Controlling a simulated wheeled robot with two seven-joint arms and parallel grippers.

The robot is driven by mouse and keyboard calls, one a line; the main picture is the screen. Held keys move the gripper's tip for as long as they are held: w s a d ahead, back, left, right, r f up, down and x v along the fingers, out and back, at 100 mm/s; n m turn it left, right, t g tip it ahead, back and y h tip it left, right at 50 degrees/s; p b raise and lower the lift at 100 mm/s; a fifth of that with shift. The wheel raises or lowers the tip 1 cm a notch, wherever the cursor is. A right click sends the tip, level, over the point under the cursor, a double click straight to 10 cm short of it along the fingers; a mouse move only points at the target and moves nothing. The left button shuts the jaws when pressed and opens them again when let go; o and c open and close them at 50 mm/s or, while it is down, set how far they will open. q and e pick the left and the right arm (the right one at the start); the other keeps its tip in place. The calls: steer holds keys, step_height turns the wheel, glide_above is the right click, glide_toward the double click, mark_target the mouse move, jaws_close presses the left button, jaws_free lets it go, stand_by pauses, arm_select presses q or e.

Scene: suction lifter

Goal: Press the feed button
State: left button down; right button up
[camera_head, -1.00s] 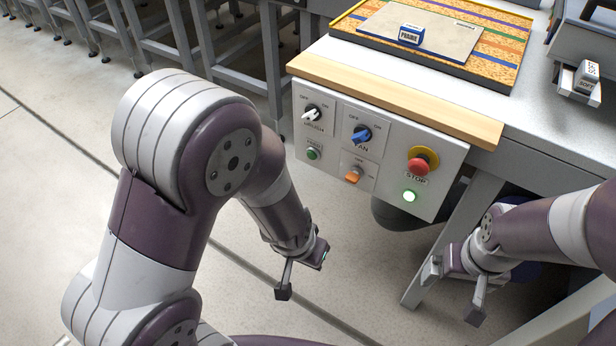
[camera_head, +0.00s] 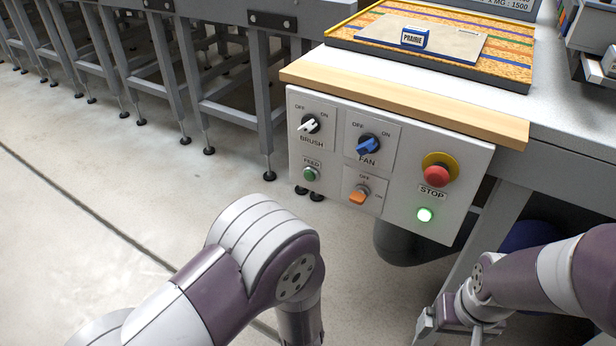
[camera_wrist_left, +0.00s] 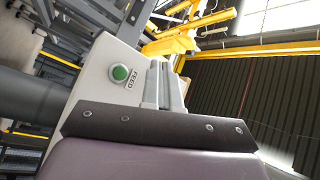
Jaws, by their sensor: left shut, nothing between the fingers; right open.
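The green feed button (camera_head: 310,174), labelled FEED, sits at the lower left of the white control panel (camera_head: 402,207), under the brush switch (camera_head: 309,125). It also shows in the left wrist view (camera_wrist_left: 120,73), unobstructed. My left gripper (camera_wrist_left: 165,84) is shut and empty, its fingers to the right of the button in that view; contact does not show. In the head view the left forearm runs off the bottom edge, so that gripper is hidden there. My right gripper (camera_head: 452,330) is open at the bottom right, below the panel and away from the button.
A wooden edge (camera_head: 400,103) juts out above. Open floor lies left of the panel.

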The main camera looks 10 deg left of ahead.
mark_target(310, 176)
arm_select(q)
steer(key=w+d+b, duration=0.2)
steer(key=w+d, duration=0.1)
steer(key=w, duration=0.5)
steer(key=shift+w, duration=0.2)
steer(key=shift+w, duration=0.1)
stand_by(2.0)
steer(key=shift+w+d, duration=0.15)
steer(key=shift+w, duration=0.1)
